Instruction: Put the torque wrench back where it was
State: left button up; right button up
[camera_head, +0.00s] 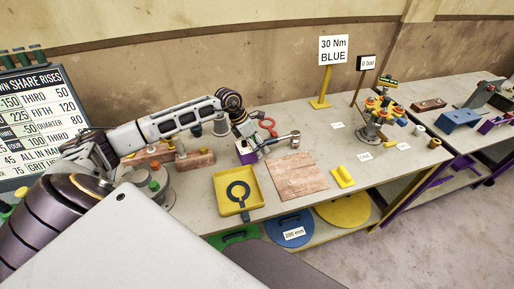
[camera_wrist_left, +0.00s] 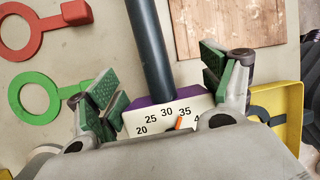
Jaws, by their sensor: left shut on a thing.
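The torque wrench has a dark shaft (camera_wrist_left: 152,45), a purple part and a white scale (camera_wrist_left: 165,118) marked 20 to 35 with an orange pointer. In the head view its shaft points right to a round metal head (camera_head: 295,136). My left gripper (camera_head: 246,146) is shut on the wrench at the scale end, over the bench. In the left wrist view the green-padded fingers (camera_wrist_left: 168,88) stand on both sides of the scale body. Whether the wrench touches the bench is unclear. My right gripper is not in view.
A yellow tray (camera_head: 222,208) with a dark ring lies in front, beside a brown board (camera_head: 298,176). Red (camera_wrist_left: 20,30) and green (camera_wrist_left: 35,97) ring tools lie nearby. A yellow block (camera_head: 342,177) and valve cluster (camera_head: 375,115) stand right. A sign (camera_head: 333,49) reads 30 Nm BLUE.

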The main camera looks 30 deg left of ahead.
pick_arm(q)
jog(key=shift+s+f, duration=0.15)
jog(key=shift+f, duration=0.6)
jog(key=c, duration=0.5)
jog(key=shift+o, duration=0.2)
jog(key=shift+s+f, duration=0.1)
jog(key=shift+f, duration=0.1)
jog(key=o, duration=1.8)
jog(key=shift+d+f, duration=0.1)
jog(key=shift+o, duration=1.1)
jog(key=shift+r, duration=0.2)
jog(key=shift+f, duration=0.1)
